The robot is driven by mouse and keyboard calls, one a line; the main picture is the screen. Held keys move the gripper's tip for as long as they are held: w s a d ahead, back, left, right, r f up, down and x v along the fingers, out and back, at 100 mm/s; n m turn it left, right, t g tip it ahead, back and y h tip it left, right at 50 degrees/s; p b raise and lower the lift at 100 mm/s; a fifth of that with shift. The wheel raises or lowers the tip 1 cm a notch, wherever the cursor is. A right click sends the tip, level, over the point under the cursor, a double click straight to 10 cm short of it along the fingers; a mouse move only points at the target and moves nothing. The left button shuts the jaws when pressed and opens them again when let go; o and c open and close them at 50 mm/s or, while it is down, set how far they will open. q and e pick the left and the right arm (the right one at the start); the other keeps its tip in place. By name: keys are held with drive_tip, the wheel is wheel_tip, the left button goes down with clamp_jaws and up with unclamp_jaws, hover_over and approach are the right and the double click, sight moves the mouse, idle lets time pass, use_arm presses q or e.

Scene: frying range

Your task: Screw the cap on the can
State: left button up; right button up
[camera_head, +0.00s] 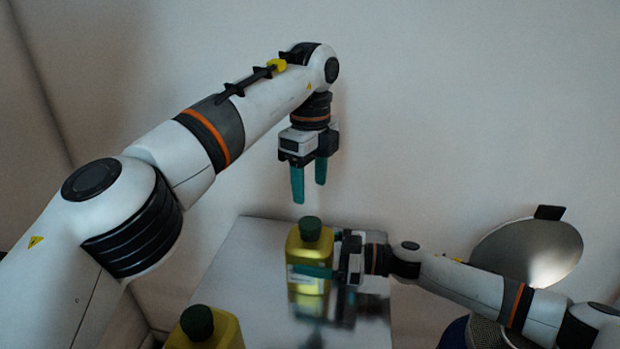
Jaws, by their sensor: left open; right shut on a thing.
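A yellow can (308,251) with a white label stands on the metal table. A dark green cap (311,228) sits on top of its neck; how tightly it is seated I cannot tell. My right gripper (318,272) comes in from the right and is shut on the yellow can's body, one teal finger across its front. My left gripper (309,192) is open and empty, pointing down above the can and apart from the cap.
A second yellow can (221,335) with a dark green cap (197,322) is partly cut off at the bottom edge. The metal table (240,262) is bare left of the held can. A round metal lid-like piece (528,252) stands at the right. A plain wall is behind.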

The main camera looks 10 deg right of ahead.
sight(310, 222)
use_arm(q)
drive_tip(key=shift+f, duration=0.1)
drive_tip(key=shift+f, duration=3.9)
drive_tip(key=shift+c, duration=0.6)
